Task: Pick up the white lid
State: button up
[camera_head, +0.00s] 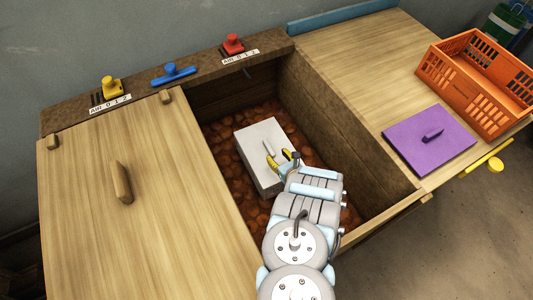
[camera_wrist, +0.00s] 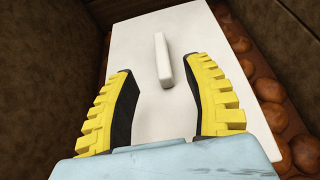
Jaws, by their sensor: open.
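The white lid (camera_head: 263,147) lies in the open bin, on a white box resting on brown round lumps. It has a raised bar handle (camera_head: 269,147) on top. In the wrist view the white lid (camera_wrist: 190,40) fills the middle, and its handle (camera_wrist: 163,60) stands up between and just beyond the fingertips. My gripper (camera_head: 279,158) is over the near part of the lid. In the wrist view my gripper (camera_wrist: 164,75) has its yellow, black-lined fingers spread wide with nothing between them. I cannot tell the exact height of the fingertips above the lid.
A wooden cover (camera_head: 150,200) with a handle lies left. A purple lid (camera_head: 425,140) and an orange crate (camera_head: 475,85) are on the right board. Yellow, blue and red knobs line the back ledge (camera_head: 140,95).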

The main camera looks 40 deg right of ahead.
aim_at(270, 149)
jog(key=shift+w+d+f+b, duration=0.2)
jog(key=shift+w+f+b, duration=0.4)
jog(key=shift+w, duration=0.1)
jog(key=shift+w+d+f+b, duration=0.15)
jog(key=shift+w+f+b, duration=0.35)
jog(key=shift+w+f, duration=0.15)
jog(key=shift+r+b+x, duration=0.2)
jog(key=shift+b+x, duration=0.65)
jog(key=shift+x, duration=1.6)
grip_shut()
